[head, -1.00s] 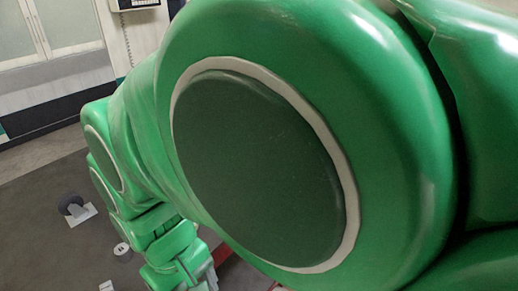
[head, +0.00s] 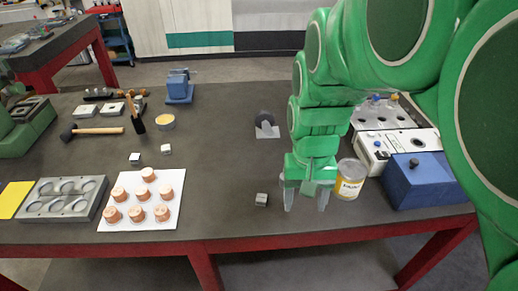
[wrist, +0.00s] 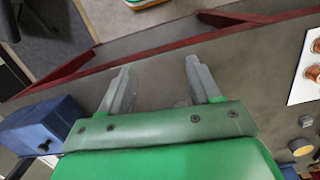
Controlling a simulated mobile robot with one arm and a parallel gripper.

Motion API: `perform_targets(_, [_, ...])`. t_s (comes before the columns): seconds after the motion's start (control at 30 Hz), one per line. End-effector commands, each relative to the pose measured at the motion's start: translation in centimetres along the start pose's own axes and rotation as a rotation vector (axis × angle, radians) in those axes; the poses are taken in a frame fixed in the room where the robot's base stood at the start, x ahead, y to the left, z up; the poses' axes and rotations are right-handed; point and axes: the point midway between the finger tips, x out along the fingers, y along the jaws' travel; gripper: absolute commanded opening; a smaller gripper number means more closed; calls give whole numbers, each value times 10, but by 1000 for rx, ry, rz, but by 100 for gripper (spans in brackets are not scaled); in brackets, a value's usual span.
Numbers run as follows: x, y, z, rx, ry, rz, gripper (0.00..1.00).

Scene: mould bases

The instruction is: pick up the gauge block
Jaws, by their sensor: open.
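A small silvery block (head: 262,199) with a dark face sits on the dark table near its front edge. It looks like the gauge block, but two more small pale blocks, one (head: 135,158) and another (head: 167,149), lie farther left. My gripper (head: 306,207) points down just right of the silvery block, apart from it. In the wrist view my gripper (wrist: 158,80) has its fingers spread, with no block clearly held. A small metallic piece (wrist: 301,146) shows at that view's right edge; I cannot tell if it is the same block.
A white sheet (head: 122,189) with several copper pieces lies left. A dark round piece on a pale base (head: 266,126) is behind. The table's middle is mostly clear.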

Motion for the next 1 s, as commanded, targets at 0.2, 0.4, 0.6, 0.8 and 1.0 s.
perform_targets(0.2, [12, -24, -44, 26, -8, -6, 63])
perform_targets(0.4, [25, -48, -83, 49, -7, -11, 63])
perform_targets(0.6, [41, -73, -117, 68, -7, -16, 63])
perform_targets(0.8, [54, -89, -136, 80, -11, -18, 63])
perform_targets(1.0, [62, -94, -141, 83, -9, -21, 63])
